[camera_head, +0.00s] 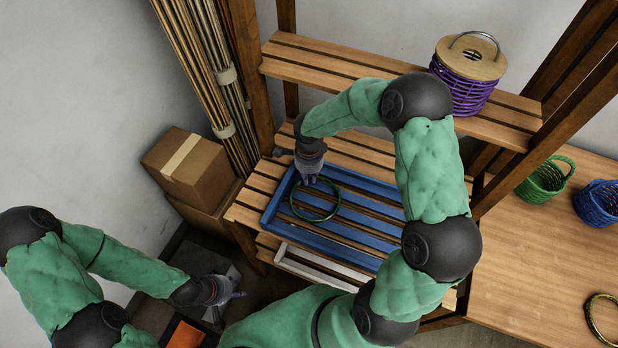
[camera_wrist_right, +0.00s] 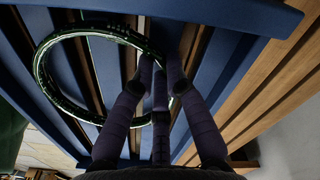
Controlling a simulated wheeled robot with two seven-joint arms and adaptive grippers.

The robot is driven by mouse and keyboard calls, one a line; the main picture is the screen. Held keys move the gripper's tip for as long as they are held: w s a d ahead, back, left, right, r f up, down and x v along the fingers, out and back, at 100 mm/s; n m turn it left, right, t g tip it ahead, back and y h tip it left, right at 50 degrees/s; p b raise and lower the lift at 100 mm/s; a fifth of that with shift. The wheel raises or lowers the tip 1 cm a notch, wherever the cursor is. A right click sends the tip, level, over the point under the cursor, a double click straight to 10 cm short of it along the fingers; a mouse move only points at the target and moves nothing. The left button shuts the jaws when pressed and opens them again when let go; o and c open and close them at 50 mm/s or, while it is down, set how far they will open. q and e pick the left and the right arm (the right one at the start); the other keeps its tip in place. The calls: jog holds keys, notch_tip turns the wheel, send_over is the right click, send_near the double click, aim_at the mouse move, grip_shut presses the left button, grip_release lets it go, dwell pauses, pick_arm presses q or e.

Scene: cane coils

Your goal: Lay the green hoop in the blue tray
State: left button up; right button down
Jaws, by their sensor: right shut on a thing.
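The green hoop (camera_head: 314,221) is a thin dark-green ring over the left part of the blue tray (camera_head: 268,214). My right gripper (camera_head: 311,180) is shut on the hoop's far edge in the head view. In the right wrist view the fingers (camera_wrist_right: 160,75) close on the right side of the hoop (camera_wrist_right: 40,70), with the tray's blue slats and rim (camera_wrist_right: 245,14) below. I cannot tell whether the hoop touches the slats. The tray sits on a slatted wooden shelf. My left gripper (camera_head: 234,296) is low at the left, away from the tray; its finger state is unclear.
A purple basket with a wooden lid (camera_head: 468,80) stands on the upper shelf. Cardboard boxes (camera_head: 190,168) and cane bundles (camera_head: 205,60) stand left. Green (camera_head: 543,182) and blue (camera_head: 598,205) baskets are on the right table.

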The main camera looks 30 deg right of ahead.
jog(key=shift+f, duration=0.15)
jog(key=shift+f, duration=0.1)
jog(key=c, duration=1.3)
grip_release()
jog(key=shift+o, duration=0.2)
jog(key=shift+r, duration=0.2)
jog(key=shift+r, duration=0.3)
notch_tip(320, 180, up, 12)
jog(key=p, duration=0.3)
jog(key=shift+f+p, duration=0.25)
jog(key=shift+p, duration=0.05)
